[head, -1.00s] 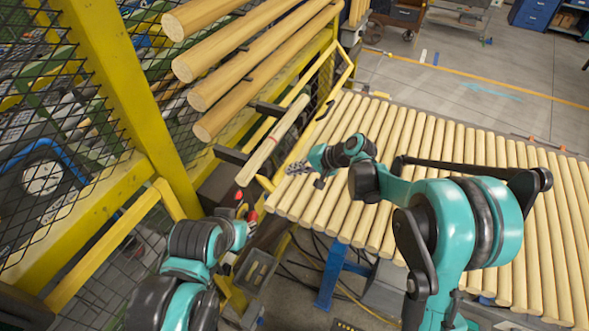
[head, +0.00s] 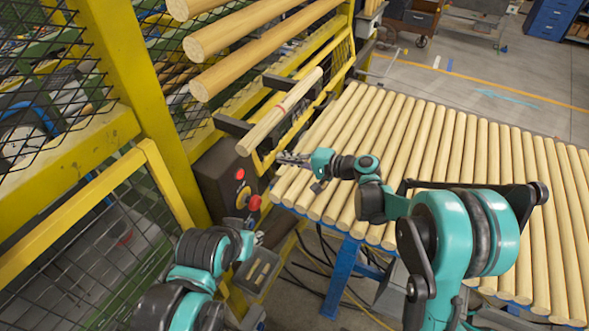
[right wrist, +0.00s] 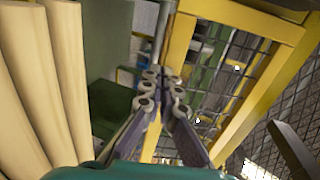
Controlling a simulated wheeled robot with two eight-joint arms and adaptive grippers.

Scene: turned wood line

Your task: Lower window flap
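A yellow-framed mesh panel (head: 341,54) stands behind the rods; a yellow frame with mesh also fills the right wrist view (right wrist: 182,50). I take it to be the window flap, but cannot be sure.
Wooden rods (head: 430,150) cover the table at right. A single rod (head: 280,113) rests on dark brackets, with thicker rods (head: 270,45) above. A dark box with red buttons (head: 222,185) and a yellow mesh fence (head: 125,90) stand at left. Open floor lies at the back right.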

